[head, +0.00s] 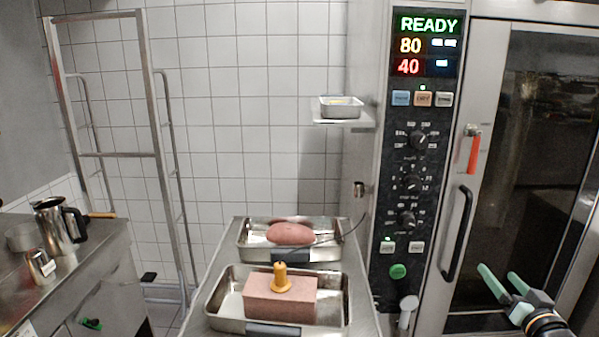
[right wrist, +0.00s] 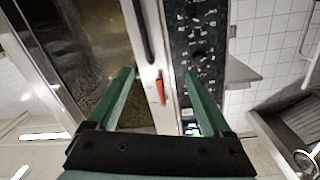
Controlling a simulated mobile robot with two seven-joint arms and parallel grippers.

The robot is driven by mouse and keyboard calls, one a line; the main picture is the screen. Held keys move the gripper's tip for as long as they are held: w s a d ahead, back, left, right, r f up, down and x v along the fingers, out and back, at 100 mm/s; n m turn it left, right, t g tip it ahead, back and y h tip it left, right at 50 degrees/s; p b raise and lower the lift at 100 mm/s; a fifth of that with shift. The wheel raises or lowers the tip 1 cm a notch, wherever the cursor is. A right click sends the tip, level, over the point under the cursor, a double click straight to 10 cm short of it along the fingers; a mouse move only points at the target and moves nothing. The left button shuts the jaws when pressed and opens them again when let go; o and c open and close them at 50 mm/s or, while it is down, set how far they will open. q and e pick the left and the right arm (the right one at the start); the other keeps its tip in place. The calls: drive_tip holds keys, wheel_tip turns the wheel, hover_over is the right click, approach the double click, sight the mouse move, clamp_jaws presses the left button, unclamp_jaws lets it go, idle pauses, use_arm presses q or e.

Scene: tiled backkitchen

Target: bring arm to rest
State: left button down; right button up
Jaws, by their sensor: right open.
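My right gripper (head: 502,282) is at the lower right of the head view, in front of the oven's glass door. Its two green fingers are spread apart with nothing between them. In the right wrist view the same open fingers (right wrist: 158,95) point toward the oven front, with the door edge and control panel beyond them. My left gripper is not in either view.
The oven door (head: 535,130) has a black handle (head: 457,235) and a red lever (head: 474,155). Left of its control panel (head: 411,150), a metal counter holds two trays: one (head: 215,310) with a pink block (head: 265,300), one behind (head: 246,240) with a pink loaf (head: 290,234). A rack (head: 150,90) stands left.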

drive_tip(key=s+a+f+n+g+y, duration=0.1)
drive_tip(key=s+a+f+n+g, duration=0.2)
drive_tip(key=f, duration=0.4)
drive_tip(key=s+a+f+n, duration=0.2)
drive_tip(key=s+a+f, duration=0.1)
drive_tip(key=s+f, duration=0.35)
drive_tip(key=s+a+f+n+g+y, duration=0.15)
drive_tip(key=s+a+f, duration=0.25)
drive_tip(key=f, duration=0.4)
drive_tip(key=s+a+f+n+g+y, duration=0.1)
drive_tip(key=s+a+f+n+g, duration=0.25)
drive_tip(key=s, duration=0.55)
drive_tip(key=s+a+f+n+g, duration=0.1)
drive_tip(key=s+a+f+n, duration=0.1)
drive_tip(key=s+a+f, duration=0.4)
drive_tip(key=s+a+m, duration=0.1)
drive_tip(key=a+m, duration=0.4)
drive_tip(key=a, duration=0.4)
drive_tip(key=shift+m+t+y, duration=0.3)
drive_tip(key=shift+y, duration=0.05)
drive_tip(key=shift+f, duration=0.1)
